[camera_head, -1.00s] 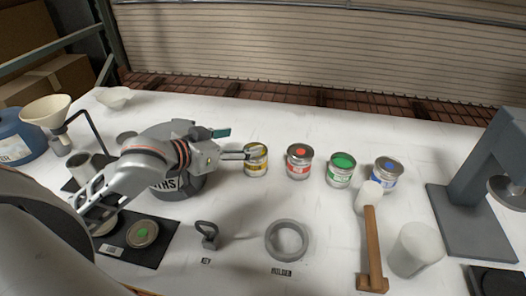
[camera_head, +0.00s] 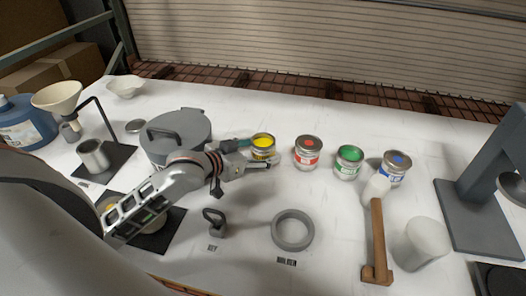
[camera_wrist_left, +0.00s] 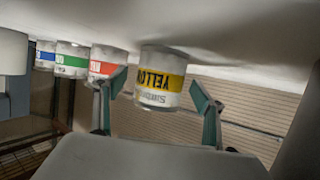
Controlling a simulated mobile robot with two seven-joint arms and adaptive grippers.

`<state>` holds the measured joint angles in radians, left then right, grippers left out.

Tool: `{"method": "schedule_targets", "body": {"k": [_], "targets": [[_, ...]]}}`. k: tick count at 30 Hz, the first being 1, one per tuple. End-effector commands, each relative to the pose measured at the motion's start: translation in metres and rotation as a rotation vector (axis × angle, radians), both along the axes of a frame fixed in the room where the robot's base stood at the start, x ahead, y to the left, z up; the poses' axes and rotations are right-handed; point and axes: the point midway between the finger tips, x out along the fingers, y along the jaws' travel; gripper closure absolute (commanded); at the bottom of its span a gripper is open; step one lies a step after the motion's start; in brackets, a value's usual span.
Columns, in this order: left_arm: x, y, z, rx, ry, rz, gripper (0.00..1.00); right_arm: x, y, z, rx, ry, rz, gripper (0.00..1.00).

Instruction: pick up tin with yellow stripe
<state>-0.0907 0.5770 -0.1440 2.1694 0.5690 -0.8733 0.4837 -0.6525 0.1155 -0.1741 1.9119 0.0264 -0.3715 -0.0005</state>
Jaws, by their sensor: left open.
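The tin with the yellow stripe (camera_head: 263,149) stands upright at the left end of a row of tins. In the left wrist view it (camera_wrist_left: 158,84) appears upside down, with YELLOW on its band. My left gripper (camera_head: 254,156) is open just left of the tin and in front of it, its fingers pointing right. In the wrist view the green-padded fingertips (camera_wrist_left: 160,97) appear on either side of the tin, with no clear contact. The near finger hides part of the tin's lower side in the head view. My right gripper is not in view.
Red (camera_head: 307,154), green (camera_head: 348,163) and blue (camera_head: 396,168) tins stand to the right. A grey lidded pot (camera_head: 175,132) stands left, close behind my arm. A grey ring (camera_head: 292,230) and a wooden-handled mallet (camera_head: 378,238) lie in front. The table between ring and tins is clear.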

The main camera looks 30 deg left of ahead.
Motion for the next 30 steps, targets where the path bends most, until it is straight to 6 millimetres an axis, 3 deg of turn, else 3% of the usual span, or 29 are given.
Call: {"method": "schedule_targets", "body": {"k": [4, 13, 14, 19, 30], "targets": [[0.017, -0.004, -0.007, -0.001, -0.001, 0.0, 0.3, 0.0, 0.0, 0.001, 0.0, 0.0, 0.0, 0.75], [0.022, -0.006, -0.009, 0.0, 0.0, 0.0, 0.3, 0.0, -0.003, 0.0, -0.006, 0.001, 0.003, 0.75], [0.022, -0.006, -0.009, 0.0, 0.0, 0.0, 0.32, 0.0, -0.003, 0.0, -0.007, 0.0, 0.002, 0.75], [0.022, -0.006, -0.009, 0.0, 0.0, 0.0, 0.77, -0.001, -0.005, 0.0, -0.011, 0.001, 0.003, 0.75], [0.022, -0.006, -0.008, -0.001, -0.002, 0.0, 0.8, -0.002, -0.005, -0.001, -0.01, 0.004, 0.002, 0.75]]}}
